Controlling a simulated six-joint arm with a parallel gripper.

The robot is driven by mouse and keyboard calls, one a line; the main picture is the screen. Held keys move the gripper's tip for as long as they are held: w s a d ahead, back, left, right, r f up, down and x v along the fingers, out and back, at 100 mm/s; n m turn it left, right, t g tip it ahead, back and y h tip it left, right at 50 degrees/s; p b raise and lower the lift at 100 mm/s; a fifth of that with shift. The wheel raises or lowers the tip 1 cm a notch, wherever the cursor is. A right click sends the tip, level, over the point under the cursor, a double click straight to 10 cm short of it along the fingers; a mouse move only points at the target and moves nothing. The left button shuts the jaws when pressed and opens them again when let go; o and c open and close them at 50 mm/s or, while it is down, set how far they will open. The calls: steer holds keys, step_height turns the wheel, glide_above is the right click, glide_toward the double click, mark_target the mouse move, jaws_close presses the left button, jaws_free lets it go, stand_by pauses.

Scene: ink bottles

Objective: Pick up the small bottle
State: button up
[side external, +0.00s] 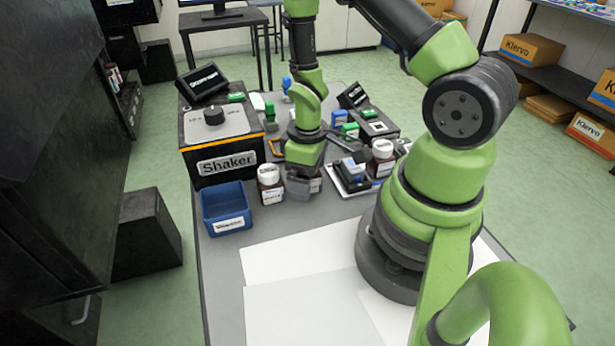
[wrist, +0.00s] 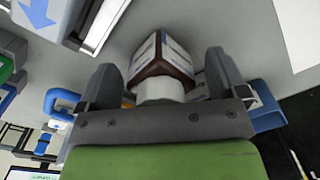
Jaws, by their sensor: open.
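A small brown bottle with a white cap and a white label (wrist: 163,58) lies between the two fingers of my gripper (wrist: 160,68) in the wrist view. The fingers are apart, with a visible gap on the left side; contact on the right cannot be told. In the side view my gripper (side external: 303,184) is low over the table and hides most of a bottle (side external: 316,184) behind it. Another brown bottle with a white cap (side external: 270,184) stands just left of my gripper. A third (side external: 383,157) stands to the right, near a tray.
A blue bin (side external: 226,208) stands front left, with a box labelled Shaker (side external: 221,142) behind it. A tray with a blue and black item (side external: 352,174) is close on the right. White sheets (side external: 310,290) cover the clear front of the table.

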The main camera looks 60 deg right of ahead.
steer(key=shift+c, duration=0.4)
steer(key=c, duration=0.9)
steer(key=shift+r, duration=0.1)
step_height(320, 180, up, 10)
steer(key=shift+f, duration=4.95)
